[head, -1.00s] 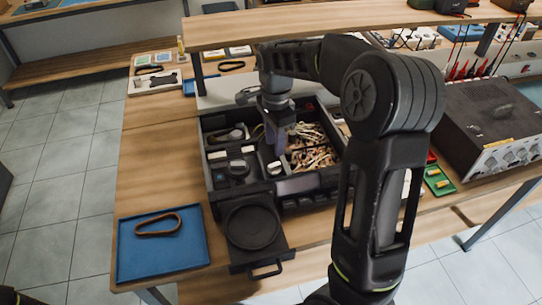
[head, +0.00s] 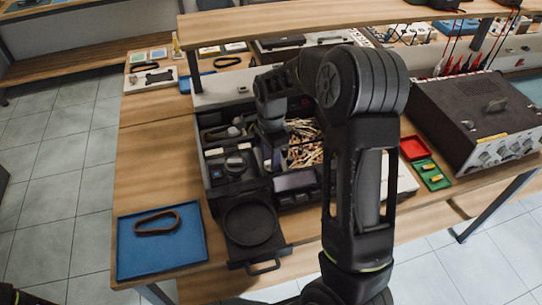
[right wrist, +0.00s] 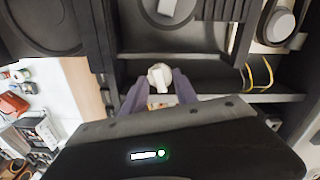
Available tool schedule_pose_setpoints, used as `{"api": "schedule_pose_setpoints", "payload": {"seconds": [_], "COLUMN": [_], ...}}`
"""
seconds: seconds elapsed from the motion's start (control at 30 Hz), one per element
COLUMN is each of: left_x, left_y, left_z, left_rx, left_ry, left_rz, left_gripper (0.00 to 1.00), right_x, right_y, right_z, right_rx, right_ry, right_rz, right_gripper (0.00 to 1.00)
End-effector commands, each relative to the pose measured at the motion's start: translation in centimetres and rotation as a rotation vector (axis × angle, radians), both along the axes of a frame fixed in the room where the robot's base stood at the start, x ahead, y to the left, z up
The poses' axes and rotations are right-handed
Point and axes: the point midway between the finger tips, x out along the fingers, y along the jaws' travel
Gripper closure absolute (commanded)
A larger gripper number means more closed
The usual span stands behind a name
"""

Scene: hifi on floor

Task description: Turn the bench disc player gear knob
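The disc player (head: 204,185) stands open on the bench, its inner parts showing. Its round black disc tray (head: 251,224) sticks out at the front. My right gripper (head: 271,162) reaches down into the player, behind the tray. In the right wrist view a small white knob (right wrist: 159,77) lies between the two purple fingertips of my right gripper (right wrist: 157,88). The fingers are apart, with a narrow gap seeming to show on each side of the knob. In the head view the gripper and arm hide this knob.
A blue tray (head: 132,257) with a brown belt (head: 157,223) lies left of the player. A red tray (head: 413,148) and a green tray (head: 432,175) lie to the right, before a large black instrument (head: 470,110). A shelf (head: 230,27) runs behind the player.

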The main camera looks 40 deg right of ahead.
Motion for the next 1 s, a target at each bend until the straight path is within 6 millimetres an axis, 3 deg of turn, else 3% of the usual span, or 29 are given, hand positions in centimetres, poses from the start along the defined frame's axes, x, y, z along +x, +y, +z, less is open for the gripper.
{"api": "schedule_pose_setpoints", "payload": {"seconds": [0.1, 0.5, 1.0], "left_x": [0.00, 0.00, 0.01], "left_y": [0.00, 0.00, -0.01], "left_z": [-0.02, -0.01, -0.02], "left_rx": [0.000, 0.000, 0.000], "left_ry": [0.000, 0.000, 0.000], "left_rz": [0.000, 0.000, 0.000], "left_gripper": [0.59, 0.59, 0.59], "right_x": [-0.01, -0.01, 0.00], "right_y": [-0.01, -0.02, -0.03], "right_z": [0.01, 0.04, 0.05], "right_rx": [0.000, 0.000, 0.000], "right_ry": [0.000, 0.000, 0.000], "right_rz": [0.000, 0.000, 0.003], "right_gripper": [0.67, 1.00, 1.00]}}
